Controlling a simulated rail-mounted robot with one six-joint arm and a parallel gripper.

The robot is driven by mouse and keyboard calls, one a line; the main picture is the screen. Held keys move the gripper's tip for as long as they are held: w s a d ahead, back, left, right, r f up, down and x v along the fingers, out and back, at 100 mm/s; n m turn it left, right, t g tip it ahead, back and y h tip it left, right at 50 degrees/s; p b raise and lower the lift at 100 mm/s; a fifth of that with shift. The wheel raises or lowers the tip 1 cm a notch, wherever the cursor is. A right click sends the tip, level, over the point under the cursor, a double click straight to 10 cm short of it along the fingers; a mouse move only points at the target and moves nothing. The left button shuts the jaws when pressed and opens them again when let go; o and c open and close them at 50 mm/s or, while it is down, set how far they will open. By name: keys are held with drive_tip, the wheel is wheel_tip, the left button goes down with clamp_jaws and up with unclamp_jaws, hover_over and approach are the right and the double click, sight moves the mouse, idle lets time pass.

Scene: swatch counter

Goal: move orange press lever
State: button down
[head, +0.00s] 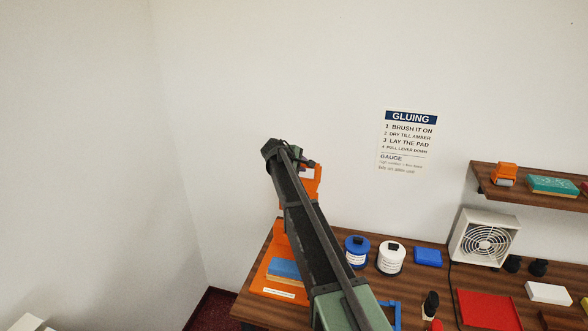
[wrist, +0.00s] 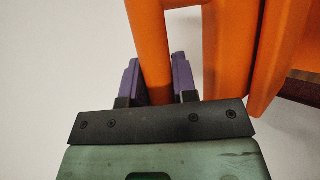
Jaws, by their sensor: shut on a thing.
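The orange press lever (wrist: 147,28) is a round orange bar that runs down between the purple fingers of my gripper (wrist: 156,75) in the wrist view. My gripper is shut on it. The broader orange press body (wrist: 222,60) stands just to the right of the fingers. In the head view the orange press (head: 279,240) stands at the left end of the counter. My arm crosses in front of it and hides much of it, with the fingers not clearly seen. A blue block (head: 286,269) sits low on the press.
On the wooden counter (head: 408,268) are a blue jar (head: 356,254), a white jar (head: 390,260), a blue box (head: 428,257), a fan (head: 484,238) and a red tray (head: 488,310). A shelf (head: 530,200) is at the right. The wall left of the press is bare.

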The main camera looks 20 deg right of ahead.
drive_tip(key=shift+w, duration=0.15)
drive_tip(key=c, duration=0.9)
unclamp_jaws()
drive_tip(key=p+v, duration=0.6)
drive_tip(key=v, duration=0.4)
drive_tip(key=shift+s+a+r+p, duration=0.2)
drive_tip(key=shift+a+r+p, duration=0.1)
drive_tip(key=shift+p, duration=0.1)
